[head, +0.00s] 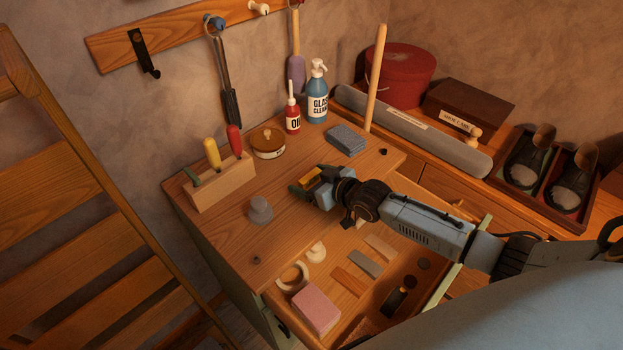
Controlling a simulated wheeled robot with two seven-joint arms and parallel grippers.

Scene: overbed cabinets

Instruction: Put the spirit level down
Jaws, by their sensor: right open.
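My right gripper (304,187) reaches in from the right, low over the wooden worktop (225,215). Its jaws are open. A small yellow piece (314,177) shows right at its fingers; it may be the spirit level, but the gripper hides most of it. I cannot tell whether it rests on the worktop or touches the fingers. A grey folded cloth (346,139) lies behind the gripper. My left gripper is not in view.
A tool block (222,184), grey weight-like piece (260,210), round tin (268,142), red oil bottle (293,119) and blue cleaner bottle (317,102) stand on the worktop. An upright wooden rod (376,80) stands behind. Below, an open drawer holds a pink block (316,309) and several small pieces.

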